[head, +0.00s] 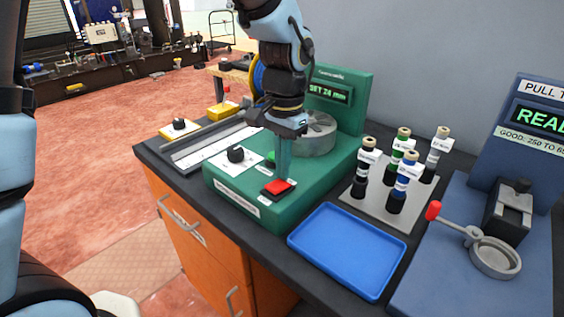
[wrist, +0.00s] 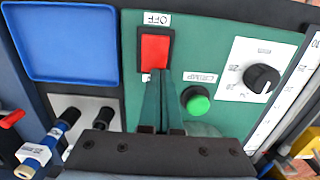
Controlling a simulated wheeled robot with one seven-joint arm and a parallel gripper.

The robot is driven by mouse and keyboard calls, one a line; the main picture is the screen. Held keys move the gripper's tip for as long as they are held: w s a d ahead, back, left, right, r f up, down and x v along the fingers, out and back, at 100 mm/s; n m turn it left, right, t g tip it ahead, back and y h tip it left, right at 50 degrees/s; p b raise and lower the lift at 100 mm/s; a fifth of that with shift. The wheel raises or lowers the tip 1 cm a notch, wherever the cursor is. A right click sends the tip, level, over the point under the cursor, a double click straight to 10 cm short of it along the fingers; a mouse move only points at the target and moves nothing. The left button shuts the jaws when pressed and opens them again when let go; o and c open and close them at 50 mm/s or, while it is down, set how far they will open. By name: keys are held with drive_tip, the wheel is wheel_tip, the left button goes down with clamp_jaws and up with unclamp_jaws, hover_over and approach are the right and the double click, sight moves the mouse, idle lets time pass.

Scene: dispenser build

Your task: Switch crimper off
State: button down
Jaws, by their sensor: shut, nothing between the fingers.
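The crimper (head: 232,187) is a green machine with a lit green display (head: 328,94) on its upright back. Its red rocker switch (head: 278,187) sits in a black frame at the front of the base. In the wrist view the red switch (wrist: 154,50) has an OFF label (wrist: 157,19) at its upper end; a label at its lower end is mostly hidden by my fingers. My gripper (head: 283,178) points down, shut and empty, with its tips at the switch's lower end in the wrist view (wrist: 161,74). I cannot tell whether they touch it.
A green button (wrist: 197,102) and a black dial (wrist: 261,78) lie beside the switch. The counter's front edge is close.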

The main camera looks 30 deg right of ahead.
drive_tip(key=shift+a+r, duration=0.1)
drive_tip(key=shift+a, duration=0.05)
drive_tip(key=shift+s+a+r+p, duration=0.2)
drive_tip(key=shift+a+r+p, duration=0.2)
drive_tip(key=shift+a, duration=0.2)
drive_tip(key=shift+d+r+p, duration=0.1)
drive_tip(key=shift+r+p, duration=0.4)
drive_tip(key=r+p, duration=0.3)
drive_tip(key=shift+w+d+r+p, duration=0.15)
drive_tip(key=shift+d+r+p, duration=0.15)
drive_tip(key=shift+r, duration=0.05)
wheel_tip(320, 180, up, 9)
drive_tip(key=d+b, duration=0.1)
drive_tip(key=b, duration=0.2)
drive_tip(key=shift+w+d, duration=0.2)
drive_tip(key=shift+d, duration=0.2)
